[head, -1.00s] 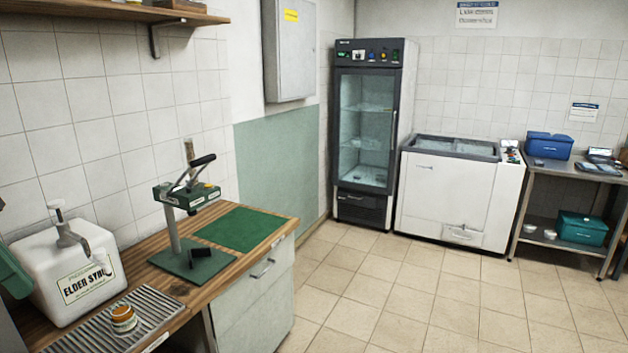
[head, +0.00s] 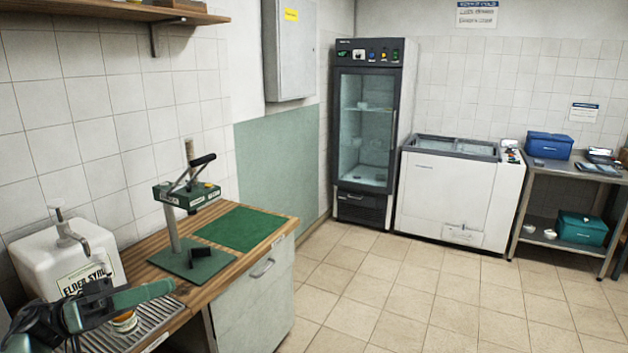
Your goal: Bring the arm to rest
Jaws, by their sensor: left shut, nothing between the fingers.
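My left gripper (head: 168,288) comes in from the lower left corner in the head view. Its green fingers point right and are shut with nothing between them. I cannot tell how far above the counter the gripper is. My right gripper is out of view.
A green lever press (head: 186,196) stands on the wooden counter (head: 222,273) beside a green mat (head: 240,228). A wall shelf (head: 95,12) hangs above. A glass-door fridge (head: 366,130), a chest freezer (head: 455,195) and a metal table (head: 545,185) line the back. The tiled floor is clear.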

